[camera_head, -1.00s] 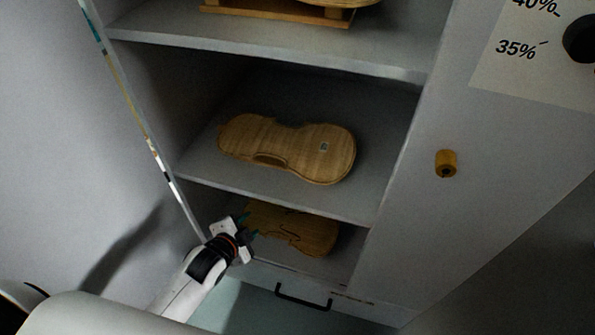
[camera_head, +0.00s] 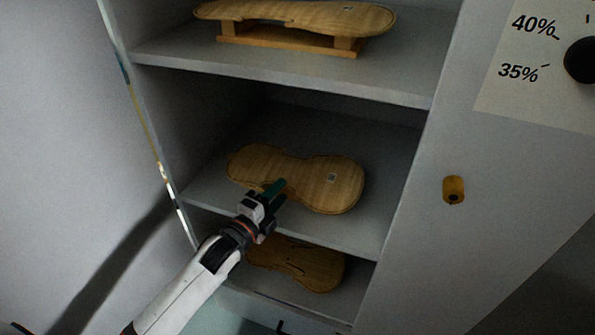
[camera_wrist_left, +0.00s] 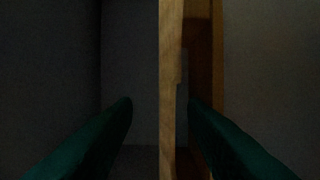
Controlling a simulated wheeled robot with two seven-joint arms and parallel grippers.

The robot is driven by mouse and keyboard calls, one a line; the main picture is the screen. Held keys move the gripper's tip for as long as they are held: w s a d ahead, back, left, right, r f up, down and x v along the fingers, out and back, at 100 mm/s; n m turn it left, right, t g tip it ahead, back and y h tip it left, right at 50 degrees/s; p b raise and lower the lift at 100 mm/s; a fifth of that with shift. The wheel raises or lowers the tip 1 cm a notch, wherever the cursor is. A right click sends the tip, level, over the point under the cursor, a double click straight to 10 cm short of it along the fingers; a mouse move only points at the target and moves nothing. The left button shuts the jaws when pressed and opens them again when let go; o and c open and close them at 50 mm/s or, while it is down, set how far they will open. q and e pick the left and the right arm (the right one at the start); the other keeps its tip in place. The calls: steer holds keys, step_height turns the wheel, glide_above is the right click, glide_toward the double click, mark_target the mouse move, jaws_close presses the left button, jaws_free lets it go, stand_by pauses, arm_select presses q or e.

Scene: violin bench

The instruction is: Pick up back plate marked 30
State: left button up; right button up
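A violin back plate (camera_head: 338,185) with a small label lies on the middle shelf; the label is too small to read. Another labelled plate (camera_head: 300,15) rests on a wooden stand on the top shelf. My left gripper (camera_head: 274,190) is at the near edge of the middle-shelf plate, by its waist, and covers part of it. In the left wrist view, the two green fingers (camera_wrist_left: 160,108) are apart, with an upright wooden edge (camera_wrist_left: 171,60) running between them. I cannot tell whether either finger touches it. My right gripper is not in view.
A plate with f-shaped holes (camera_head: 305,265) lies on the lower shelf, below my left gripper. The middle shelf's front edge (camera_head: 340,243) and the cabinet's left side wall (camera_head: 150,130) are near my left arm.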

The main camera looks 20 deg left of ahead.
mark_target(290, 184)
arm_select(q)
steer(key=x, duration=0.6)
steer(key=shift+w+d+f, duration=0.1)
steer(key=shift+w+f, duration=0.1)
steer(key=shift+f, duration=0.15)
steer(key=shift+c, duration=0.2)
jaws_close()
